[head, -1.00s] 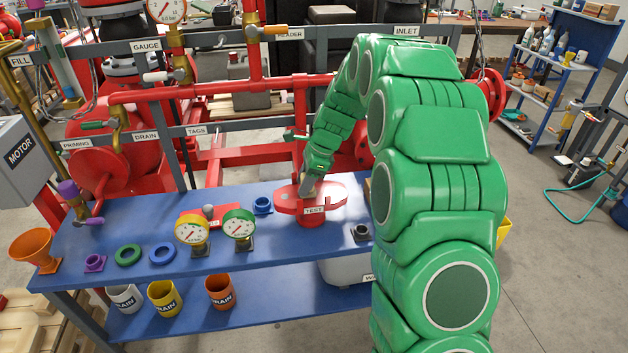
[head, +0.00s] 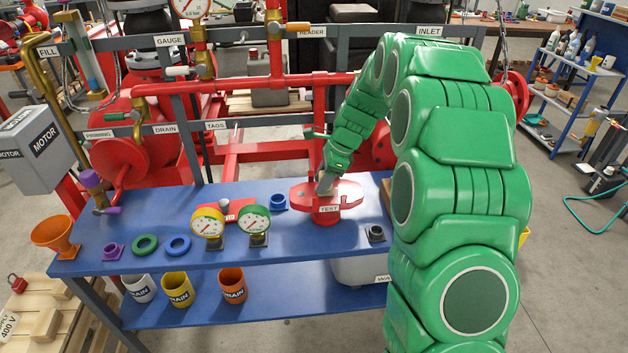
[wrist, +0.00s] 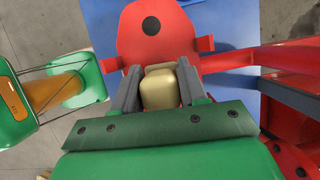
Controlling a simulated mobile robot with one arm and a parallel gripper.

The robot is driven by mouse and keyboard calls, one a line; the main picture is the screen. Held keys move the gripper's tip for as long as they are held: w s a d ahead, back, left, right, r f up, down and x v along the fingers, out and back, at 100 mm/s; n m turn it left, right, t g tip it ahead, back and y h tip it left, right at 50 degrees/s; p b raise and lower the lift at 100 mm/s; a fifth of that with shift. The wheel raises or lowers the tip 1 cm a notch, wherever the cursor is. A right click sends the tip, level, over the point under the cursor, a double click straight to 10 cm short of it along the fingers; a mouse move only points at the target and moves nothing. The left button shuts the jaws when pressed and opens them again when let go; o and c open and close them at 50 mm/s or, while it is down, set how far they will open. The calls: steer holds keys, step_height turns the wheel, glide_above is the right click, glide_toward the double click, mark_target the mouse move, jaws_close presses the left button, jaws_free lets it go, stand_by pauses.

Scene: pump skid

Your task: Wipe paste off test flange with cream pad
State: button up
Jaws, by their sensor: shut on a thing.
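The test flange (head: 342,193) is a red plate on a red stand with a TEST label, on the blue bench. In the wrist view the red flange (wrist: 152,48) lies just beyond my fingertips and has a round dark spot (wrist: 151,25) on it; I cannot tell whether this is paste or a hole. My gripper (wrist: 160,72) is shut on the cream pad (wrist: 158,92), which sits between the two grey fingers. In the head view my gripper (head: 325,186) is at the flange's top, the pad hidden. I cannot tell whether the pad touches the flange.
Two gauges (head: 208,225) stand left of the flange on the blue bench (head: 130,215). A blue fitting (head: 278,202) is close on its left, and a dark fitting (head: 375,233) stands to its right. Red pipework (head: 250,85) runs behind. Drain cups (head: 231,283) are on the shelf below.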

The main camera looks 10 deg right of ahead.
steer(key=shift+d, duration=2.75)
step_height(320, 180, up, 8)
